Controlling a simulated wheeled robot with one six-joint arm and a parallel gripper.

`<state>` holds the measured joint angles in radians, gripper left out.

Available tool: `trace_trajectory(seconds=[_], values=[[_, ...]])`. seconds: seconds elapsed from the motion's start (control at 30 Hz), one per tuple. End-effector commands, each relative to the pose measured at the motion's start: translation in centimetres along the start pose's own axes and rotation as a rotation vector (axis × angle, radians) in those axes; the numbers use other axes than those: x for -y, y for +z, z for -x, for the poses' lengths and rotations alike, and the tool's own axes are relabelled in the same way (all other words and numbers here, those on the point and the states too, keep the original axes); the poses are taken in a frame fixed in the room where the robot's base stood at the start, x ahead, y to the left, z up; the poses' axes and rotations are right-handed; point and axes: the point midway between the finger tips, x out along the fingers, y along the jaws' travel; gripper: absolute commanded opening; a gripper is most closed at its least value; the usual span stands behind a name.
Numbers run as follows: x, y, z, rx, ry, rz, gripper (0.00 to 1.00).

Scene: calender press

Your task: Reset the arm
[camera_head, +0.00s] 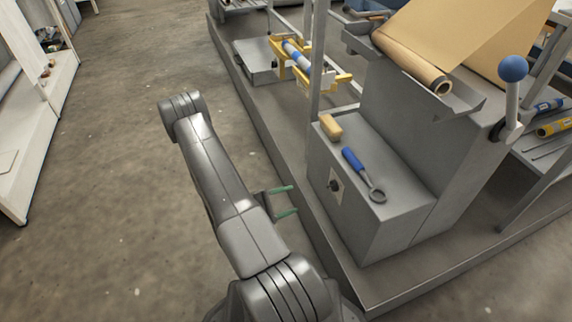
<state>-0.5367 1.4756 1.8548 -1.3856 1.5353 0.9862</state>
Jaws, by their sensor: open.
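My arm rises from the bottom of the head view and is bent over the bare floor. My gripper (284,201) shows beside the arm's lower link, with two green-tipped fingers pointing right. The fingers are apart and nothing is between them. They are close to the left edge of the machine's base platform in the picture; the exact gap cannot be told. The rest of the gripper is partly hidden behind the arm link.
The grey press (395,115) stands at right with a brown roll (412,62). On its ledge lie a blue-handled ring tool (362,172) and a tan block (331,127). A blue-knobbed lever (512,85) rises at right. A white shelf (45,120) stands far left. Floor (110,190) between is clear.

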Motion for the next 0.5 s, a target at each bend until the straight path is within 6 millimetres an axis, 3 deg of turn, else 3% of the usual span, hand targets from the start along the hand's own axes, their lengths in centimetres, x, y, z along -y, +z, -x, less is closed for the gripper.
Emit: trace_trajectory(seconds=[0.27, 0.5], values=[[0.0, 0.0, -0.4, 0.002, -0.001, 0.000, 0.58], [0.1, 0.0, -2.8, 0.005, -0.003, 0.000, 0.58]])
